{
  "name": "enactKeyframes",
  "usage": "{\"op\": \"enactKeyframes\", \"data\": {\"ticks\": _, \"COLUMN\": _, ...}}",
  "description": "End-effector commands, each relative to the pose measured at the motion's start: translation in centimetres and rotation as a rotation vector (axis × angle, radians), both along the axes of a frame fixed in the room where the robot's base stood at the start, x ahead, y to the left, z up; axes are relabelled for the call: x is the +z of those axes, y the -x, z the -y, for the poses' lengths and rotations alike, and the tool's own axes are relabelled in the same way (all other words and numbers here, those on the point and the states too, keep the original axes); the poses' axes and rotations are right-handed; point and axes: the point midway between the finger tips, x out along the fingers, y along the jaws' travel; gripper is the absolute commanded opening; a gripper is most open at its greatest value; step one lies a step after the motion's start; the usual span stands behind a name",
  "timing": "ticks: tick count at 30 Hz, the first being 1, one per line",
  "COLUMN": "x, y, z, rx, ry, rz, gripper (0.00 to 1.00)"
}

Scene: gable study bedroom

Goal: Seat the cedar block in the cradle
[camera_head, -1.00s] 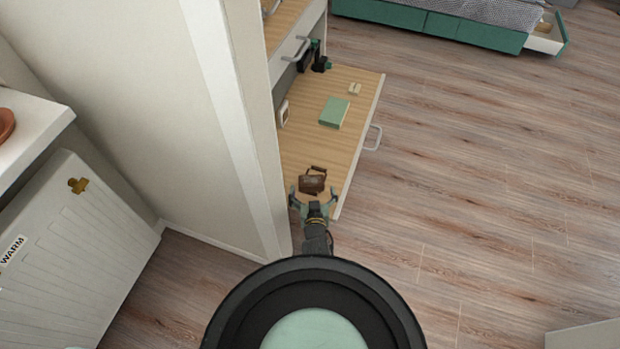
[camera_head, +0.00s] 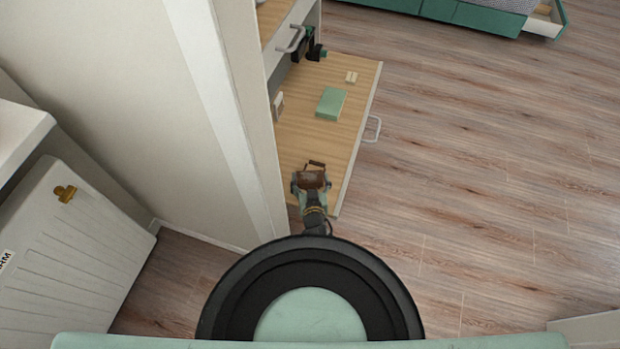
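No cradle can be made out for certain; a small cream piece with a dividing line (camera_head: 351,77) lies at the far end of the board.
A green book-like box (camera_head: 330,102) lies mid-board (camera_head: 310,130). Dark items (camera_head: 316,52) stand at its far end, and a small framed object (camera_head: 278,106) is at its left edge. A wall edge (camera_head: 255,130) stands close on the left. Open floor is on the right.

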Motion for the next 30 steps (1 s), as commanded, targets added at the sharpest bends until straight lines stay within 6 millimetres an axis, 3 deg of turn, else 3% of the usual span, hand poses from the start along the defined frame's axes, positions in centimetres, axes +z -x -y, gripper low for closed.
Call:
{"op": "enactKeyframes", "data": {"ticks": 15, "x": 0.1, "y": 0.0, "z": 0.0, "rx": 0.0, "ry": 0.0, "rz": 0.001, "gripper": 0.39}}
{"op": "enactKeyframes", "data": {"ticks": 23, "x": 0.4, "y": -0.2, "z": -0.1, "rx": 0.0, "ry": 0.0, "rz": 0.002, "gripper": 0.39}}
{"op": "enactKeyframes", "data": {"ticks": 30, "x": 2.4, "y": -1.1, "z": -0.7, "rx": -0.001, "ry": 0.0, "rz": 0.003, "gripper": 0.39}}
